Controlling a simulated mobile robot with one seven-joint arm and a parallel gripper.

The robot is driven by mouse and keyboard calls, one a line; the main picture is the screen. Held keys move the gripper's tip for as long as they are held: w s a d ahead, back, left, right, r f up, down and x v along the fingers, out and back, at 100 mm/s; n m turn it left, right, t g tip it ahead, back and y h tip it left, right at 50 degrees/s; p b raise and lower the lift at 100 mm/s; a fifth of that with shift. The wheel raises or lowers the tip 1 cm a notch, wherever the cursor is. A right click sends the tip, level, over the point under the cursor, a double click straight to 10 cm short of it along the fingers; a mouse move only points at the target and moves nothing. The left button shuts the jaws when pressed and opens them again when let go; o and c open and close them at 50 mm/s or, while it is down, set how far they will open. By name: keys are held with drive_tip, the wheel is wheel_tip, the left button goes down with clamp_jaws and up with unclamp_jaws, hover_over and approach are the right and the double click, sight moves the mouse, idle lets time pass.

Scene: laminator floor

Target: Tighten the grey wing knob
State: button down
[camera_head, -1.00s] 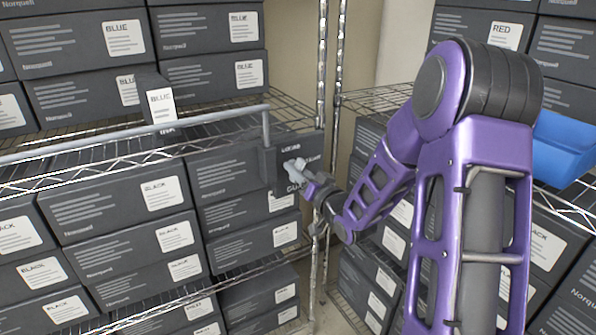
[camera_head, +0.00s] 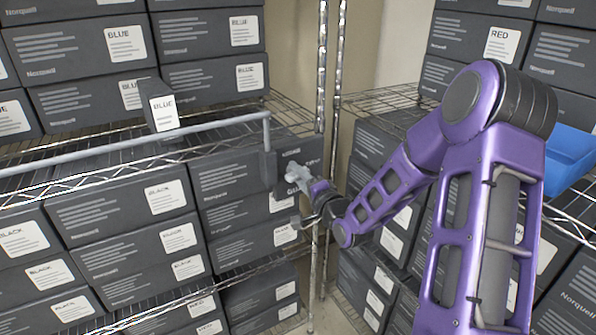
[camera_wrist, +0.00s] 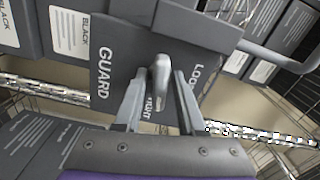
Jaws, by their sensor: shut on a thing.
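The grey wing knob (camera_wrist: 160,80) stands out from a dark plate (camera_wrist: 185,60) lettered "GUARD" and, partly hidden, "LO..." and "...IGHT". My gripper (camera_wrist: 158,100) is shut on the knob in the wrist view, with one finger on each side of its wing. In the head view the knob (camera_head: 298,174) is a small light grey shape at the plate's (camera_head: 285,160) front, and my gripper (camera_head: 312,186) reaches it from the right. The fingertips are too small there to make out clearly.
A grey rail (camera_head: 130,138) runs left from the plate along the shelf edge. Wire shelves hold dark boxes labelled BLUE and BLACK. A metal post (camera_head: 322,90) stands just right of the plate. A blue bin (camera_head: 568,160) sits at the far right.

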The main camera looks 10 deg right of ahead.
drive_tip(key=shift+r+m+p, duration=0.1)
drive_tip(key=shift+m+p, duration=0.35)
drive_tip(key=shift+m, duration=0.65)
drive_tip(key=c, duration=0.8)
unclamp_jaws()
